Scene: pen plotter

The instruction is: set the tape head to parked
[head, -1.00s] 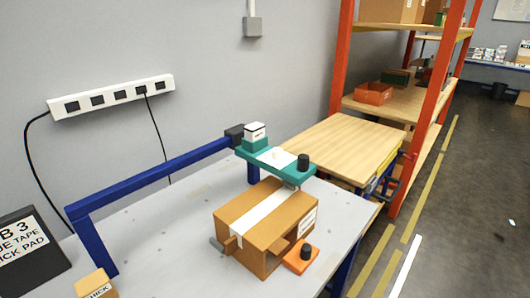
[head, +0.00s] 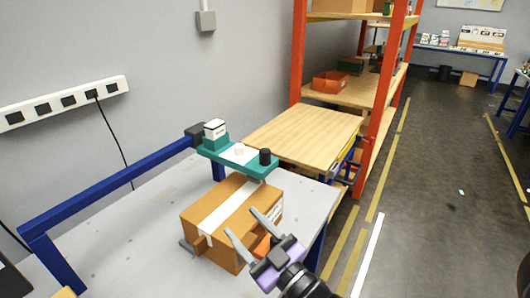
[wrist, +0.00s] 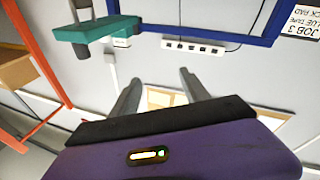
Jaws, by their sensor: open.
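The teal tape head (head: 238,154) juts from the end of a blue frame (head: 110,187) over the bench, with a white block at its back and a black knob (head: 265,157) on its front end. It also shows in the wrist view (wrist: 97,29), at the upper left. A taped cardboard box (head: 215,241) sits below it. My gripper (head: 240,221) is open and empty, in front of the box in the head view and apart from the tape head. An orange piece (head: 263,243) is partly hidden behind my gripper. I cannot read any position mark on the head.
A wooden-topped table (head: 305,135) stands behind the bench (head: 130,240). Orange shelving (head: 380,115) rises at its right. A white power strip (head: 65,102) is on the wall.

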